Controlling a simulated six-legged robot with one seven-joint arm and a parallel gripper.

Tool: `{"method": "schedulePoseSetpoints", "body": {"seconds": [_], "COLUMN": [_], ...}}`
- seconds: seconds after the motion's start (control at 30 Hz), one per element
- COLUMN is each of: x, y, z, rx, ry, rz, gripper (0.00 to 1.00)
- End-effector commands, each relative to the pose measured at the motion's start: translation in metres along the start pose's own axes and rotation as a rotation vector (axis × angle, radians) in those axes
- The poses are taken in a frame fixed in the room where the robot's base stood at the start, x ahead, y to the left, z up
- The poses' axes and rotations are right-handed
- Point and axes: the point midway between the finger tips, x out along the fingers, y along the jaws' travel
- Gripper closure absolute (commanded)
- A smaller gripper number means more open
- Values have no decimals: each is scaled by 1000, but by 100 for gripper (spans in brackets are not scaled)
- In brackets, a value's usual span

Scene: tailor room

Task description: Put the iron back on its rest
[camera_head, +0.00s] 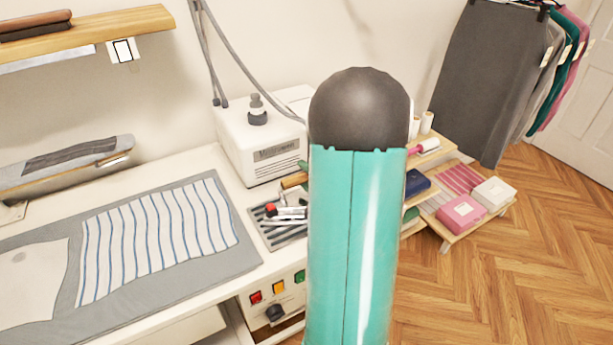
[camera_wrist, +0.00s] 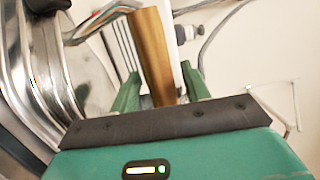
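The iron (camera_head: 290,213) shows in the head view as a shiny metal body with a red knob, over the slotted metal rest (camera_head: 286,237) on the table. My arm hides part of it. Its brown wooden handle (camera_head: 293,180) appears just left of my arm. In the wrist view the handle (camera_wrist: 154,60) lies between the two green fingers of my gripper (camera_wrist: 160,70), and the shiny metal iron body (camera_wrist: 30,70) fills the left side. A narrow gap shows beside the handle, so the fingers look open around it. Whether the iron sits fully on the rest is unclear.
A white steam unit (camera_head: 265,140) stands behind the rest. A grey mat with striped cloth (camera_head: 155,235) covers the table to the left. Control buttons (camera_head: 278,287) are below the rest. A low shelf with boxes (camera_head: 462,213) stands right of my arm.

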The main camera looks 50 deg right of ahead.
Motion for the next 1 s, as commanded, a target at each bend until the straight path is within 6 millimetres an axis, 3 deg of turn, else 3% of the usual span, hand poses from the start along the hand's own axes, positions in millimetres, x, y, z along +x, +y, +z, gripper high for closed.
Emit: {"method": "schedulePoseSetpoints", "body": {"seconds": [0.27,0.7,1.0], "x": [-9,-98,-120], "y": [-3,-3,-3], "z": [-2,-1,-2], "rx": [0,1,1], "ry": [2,4,-2], "rz": [1,0,0], "gripper": [53,53,53]}}
